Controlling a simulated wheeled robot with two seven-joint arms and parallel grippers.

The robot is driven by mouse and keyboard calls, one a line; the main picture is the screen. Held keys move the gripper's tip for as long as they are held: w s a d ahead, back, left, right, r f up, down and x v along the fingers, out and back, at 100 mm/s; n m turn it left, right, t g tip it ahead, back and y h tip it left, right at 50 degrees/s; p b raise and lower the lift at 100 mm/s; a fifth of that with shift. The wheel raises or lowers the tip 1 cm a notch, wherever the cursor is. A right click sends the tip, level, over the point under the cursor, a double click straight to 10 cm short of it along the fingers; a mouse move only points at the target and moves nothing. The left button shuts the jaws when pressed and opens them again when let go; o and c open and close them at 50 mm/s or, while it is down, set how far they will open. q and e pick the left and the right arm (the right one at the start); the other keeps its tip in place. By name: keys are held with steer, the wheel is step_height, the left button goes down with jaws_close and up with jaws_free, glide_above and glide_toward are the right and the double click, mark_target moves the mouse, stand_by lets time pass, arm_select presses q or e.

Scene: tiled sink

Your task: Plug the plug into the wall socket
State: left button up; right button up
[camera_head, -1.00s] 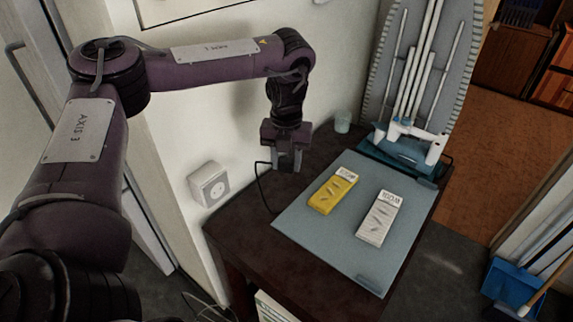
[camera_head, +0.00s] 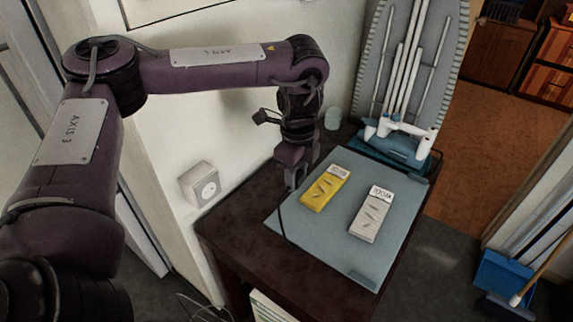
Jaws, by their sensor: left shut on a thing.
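The wall socket (camera_head: 200,185) is a white square box on the wall, left of the dark table. My left gripper (camera_head: 291,182) points down above the table's back part, to the right of the socket and apart from it. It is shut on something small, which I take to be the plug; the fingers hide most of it. A dark cord (camera_head: 281,222) hangs from the gripper over the edge of the grey-blue mat. My right gripper is not in view.
The dark table (camera_head: 226,235) bears a mat (camera_head: 325,247) with a yellow block (camera_head: 325,190) and a white block (camera_head: 371,217). A small cup (camera_head: 333,118) stands at the back. An ironing board (camera_head: 383,70) leans behind. A blue dustpan (camera_head: 503,275) is at right.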

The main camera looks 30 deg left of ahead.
arm_select(q)
steer(key=s+d+n, duration=0.4)
steer(key=d+n, duration=0.3)
steer(key=n, duration=1.1)
steer(key=shift+s+d, duration=0.2)
steer(key=shift+d, duration=0.05)
